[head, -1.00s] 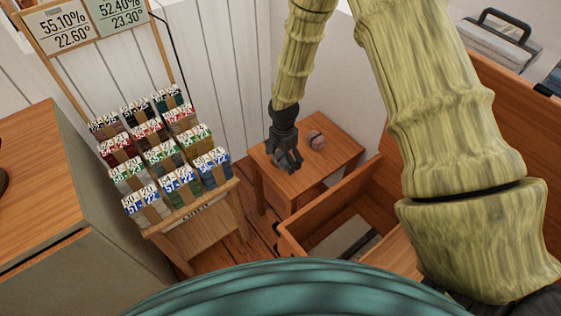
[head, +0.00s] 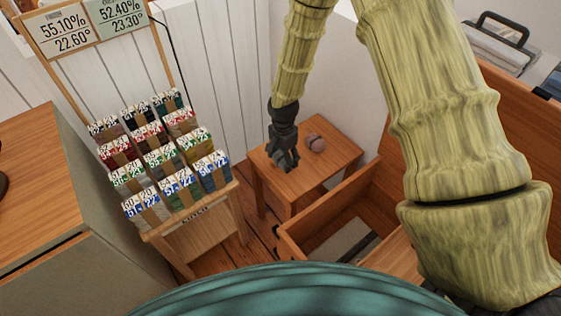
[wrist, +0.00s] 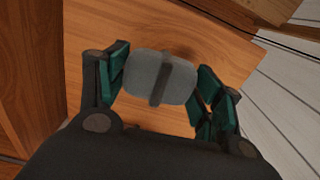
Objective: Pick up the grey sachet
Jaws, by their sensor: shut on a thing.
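The grey sachet (wrist: 180,80) shows in the wrist view as a rounded, pale grey pillow shape with a dark band across its middle. It lies between the two teal-padded fingers of my gripper (wrist: 161,82), which is shut on it from both sides. In the head view my gripper (head: 285,161) points down over the small wooden table (head: 331,160), near its left front part. The sachet is hidden by the fingers there. I cannot tell whether it is clear of the tabletop.
An open wooden drawer or chest (head: 330,212) is close in front of the table. A stand of card packs (head: 160,160) is at the left. White plank walls (head: 222,80) stand behind.

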